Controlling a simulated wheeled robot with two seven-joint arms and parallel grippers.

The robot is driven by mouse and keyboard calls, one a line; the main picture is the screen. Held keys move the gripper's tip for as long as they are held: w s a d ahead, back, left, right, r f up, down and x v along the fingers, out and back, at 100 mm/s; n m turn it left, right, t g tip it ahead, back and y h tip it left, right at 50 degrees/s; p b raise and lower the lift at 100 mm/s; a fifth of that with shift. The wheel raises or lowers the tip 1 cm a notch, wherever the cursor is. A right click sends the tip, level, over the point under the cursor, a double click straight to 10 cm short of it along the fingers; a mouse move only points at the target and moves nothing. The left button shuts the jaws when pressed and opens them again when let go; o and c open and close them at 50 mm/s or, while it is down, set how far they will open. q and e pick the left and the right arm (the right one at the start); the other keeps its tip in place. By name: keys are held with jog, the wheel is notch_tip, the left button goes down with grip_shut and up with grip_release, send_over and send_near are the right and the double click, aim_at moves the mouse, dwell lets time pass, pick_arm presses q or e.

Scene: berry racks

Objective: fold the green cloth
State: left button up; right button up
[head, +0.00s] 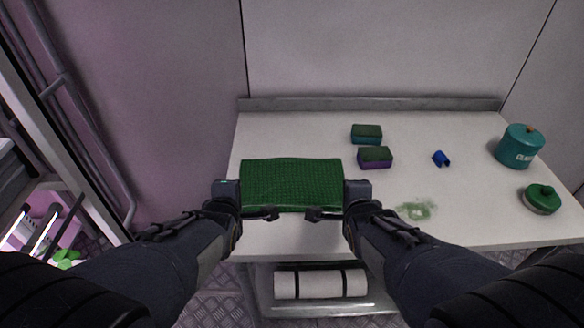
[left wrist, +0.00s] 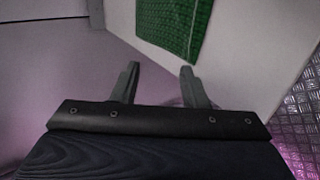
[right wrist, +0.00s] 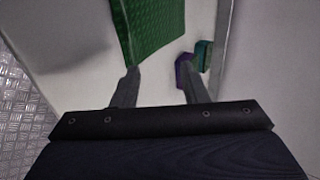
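The green cloth (head: 291,180) lies flat as a textured rectangle at the front left of the white table. My left gripper (left wrist: 160,68) is at the cloth's near left side, with its fingers apart and nothing between them. The cloth shows beyond its fingertips in the left wrist view (left wrist: 174,25). My right gripper (right wrist: 159,64) is at the near right side, also with fingers apart and empty. In the right wrist view, one fingertip is close to a corner of the cloth (right wrist: 150,25); whether it touches is unclear. The grippers hide parts of the cloth's near corners.
Two sponges (head: 375,157) (head: 367,134) and a small blue item (head: 441,158) lie right of the cloth. A green smear (head: 416,210) marks the table (head: 470,215). A teal canister (head: 520,147) and a green-lidded round item (head: 541,199) stand at the right. A white roll (head: 320,284) lies below.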

pick_arm(q)
jog(key=s+r, duration=0.1)
jog(key=r, duration=0.1)
jog(key=s+r, duration=0.1)
jog(key=s, duration=0.1)
jog(key=shift+r, duration=0.4)
pick_arm(e)
jog(key=s+r, duration=0.1)
jog(key=r, duration=0.1)
jog(key=s+r, duration=0.1)
jog(key=s, duration=0.1)
jog(key=shift+r, duration=0.35)
pick_arm(q)
jog(key=shift+f, duration=0.15)
pick_arm(e)
jog(key=shift+f, duration=0.1)
